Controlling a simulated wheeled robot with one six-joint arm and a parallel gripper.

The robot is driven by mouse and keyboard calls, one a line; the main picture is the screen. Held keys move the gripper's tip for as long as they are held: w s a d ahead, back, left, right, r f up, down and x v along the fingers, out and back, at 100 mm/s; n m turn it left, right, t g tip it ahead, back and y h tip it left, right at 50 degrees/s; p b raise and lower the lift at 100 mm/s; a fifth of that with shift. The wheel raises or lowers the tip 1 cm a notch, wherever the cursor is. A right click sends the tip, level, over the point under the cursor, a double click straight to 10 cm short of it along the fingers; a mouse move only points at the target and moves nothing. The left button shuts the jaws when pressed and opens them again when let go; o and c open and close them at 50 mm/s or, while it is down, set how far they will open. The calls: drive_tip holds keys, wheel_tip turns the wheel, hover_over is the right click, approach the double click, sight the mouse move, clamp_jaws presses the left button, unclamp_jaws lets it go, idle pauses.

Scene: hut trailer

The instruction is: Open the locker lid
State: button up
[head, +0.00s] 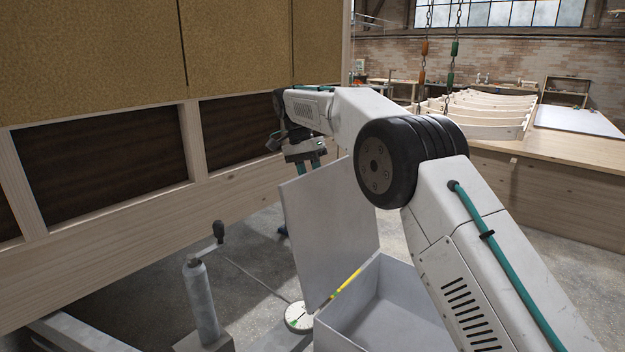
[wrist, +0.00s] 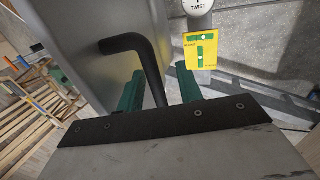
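The locker (head: 385,295) is an open-topped grey box at the bottom centre of the head view. Its flat grey lid (head: 330,225) stands raised, close to upright, with the inside of the box showing. My gripper (head: 308,168) is at the top left of the lid, its fingertips partly hidden behind it. In the wrist view, a black bent handle (wrist: 150,70) sticks out from the grey lid face (wrist: 85,40). The two teal fingers of my gripper (wrist: 158,90) stand apart on either side of the handle, with a gap visible, so it is open.
A white round dial (head: 299,317) and a yellow strip (head: 347,283) are beside the locker; a yellow label (wrist: 200,50) shows in the wrist view. A grey post with a crank (head: 203,300) stands left. The wooden trailer wall (head: 150,225) is close behind.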

drive_tip(key=shift+r, duration=1.9)
drive_tip(key=s+d+r, duration=0.1)
drive_tip(key=s+d, duration=0.3)
drive_tip(key=s, duration=1.1)
drive_tip(key=shift+s+r, duration=0.15)
drive_tip(key=shift+s, duration=0.1)
drive_tip(key=shift+a, duration=0.1)
drive_tip(key=d+r+m, duration=0.1)
drive_tip(key=d+r, duration=0.2)
drive_tip(key=d, duration=1.3)
wheel_tip(320, 180, down, 8)
drive_tip(key=d+n, duration=0.1)
drive_tip(key=shift+s+d, duration=0.2)
drive_tip(key=shift+d, duration=0.05)
drive_tip(key=shift+r, duration=0.15)
